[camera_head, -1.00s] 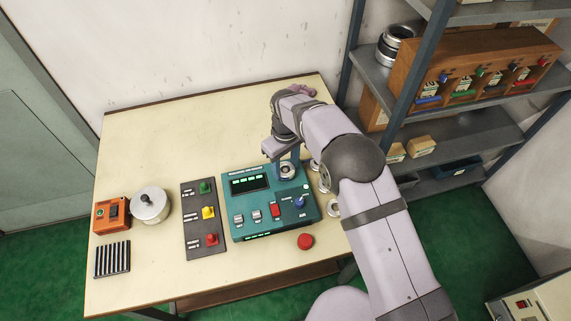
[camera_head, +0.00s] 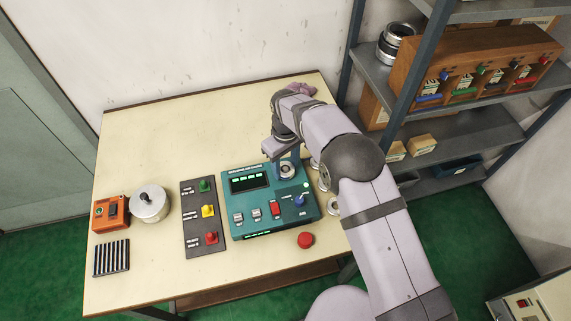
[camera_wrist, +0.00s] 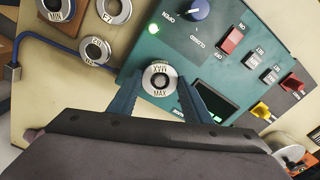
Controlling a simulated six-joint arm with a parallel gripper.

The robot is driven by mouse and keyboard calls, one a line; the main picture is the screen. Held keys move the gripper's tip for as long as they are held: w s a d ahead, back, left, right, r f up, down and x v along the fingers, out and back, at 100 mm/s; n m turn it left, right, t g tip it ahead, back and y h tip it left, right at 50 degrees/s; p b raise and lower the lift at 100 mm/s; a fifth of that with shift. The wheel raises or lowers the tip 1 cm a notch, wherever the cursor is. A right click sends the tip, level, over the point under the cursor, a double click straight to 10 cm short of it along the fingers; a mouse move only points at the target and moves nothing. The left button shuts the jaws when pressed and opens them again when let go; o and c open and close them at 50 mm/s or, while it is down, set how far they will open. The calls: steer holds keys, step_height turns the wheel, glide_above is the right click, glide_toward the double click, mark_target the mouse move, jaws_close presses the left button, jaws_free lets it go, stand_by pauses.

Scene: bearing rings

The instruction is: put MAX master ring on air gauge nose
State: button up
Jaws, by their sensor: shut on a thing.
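The MAX master ring (camera_wrist: 159,92) is a silver ring with a white face marked MAX. My gripper (camera_wrist: 157,88) is shut on it, with blue fingers on both sides. In the head view my gripper (camera_head: 287,164) is over the upper right of the teal air gauge box (camera_head: 250,209). The ring (camera_head: 287,172) shows there at the fingertips. A small dark round centre shows inside the ring in the wrist view. The nose is not clearly visible, so I cannot tell whether the ring is around it or above it.
A MIN ring (camera_wrist: 57,9) and two other rings lie on the table beside the box, near a blue hose (camera_wrist: 60,42). The table's back left is clear.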

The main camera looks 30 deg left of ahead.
stand_by(0.3)
steer(key=o, duration=1.3)
steer(key=shift+r, duration=0.1)
steer(key=shift+r+p, duration=2.35)
steer(key=shift+r, duration=1.3)
